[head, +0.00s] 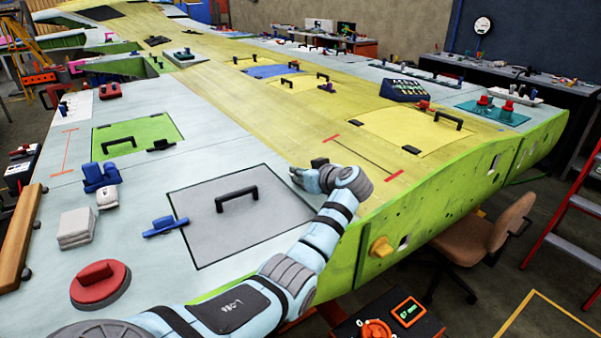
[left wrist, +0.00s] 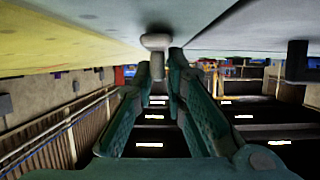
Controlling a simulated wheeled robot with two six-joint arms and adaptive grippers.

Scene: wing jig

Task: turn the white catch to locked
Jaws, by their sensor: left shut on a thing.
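The white catch (left wrist: 156,41) shows in the left wrist view as a pale rounded knob against the panel surface. My left gripper (left wrist: 160,60) has its two green fingers closed on it. In the head view my left gripper (head: 298,176) is low over the wing beside the right edge of the grey hatch (head: 272,212). The catch is hidden behind the gripper there, so I cannot tell its turn angle. My right gripper is not in view.
The grey hatch has a black handle (head: 237,198) and a blue catch (head: 165,226) at its left. A red round block (head: 101,287) and a white block (head: 76,228) stand at the left.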

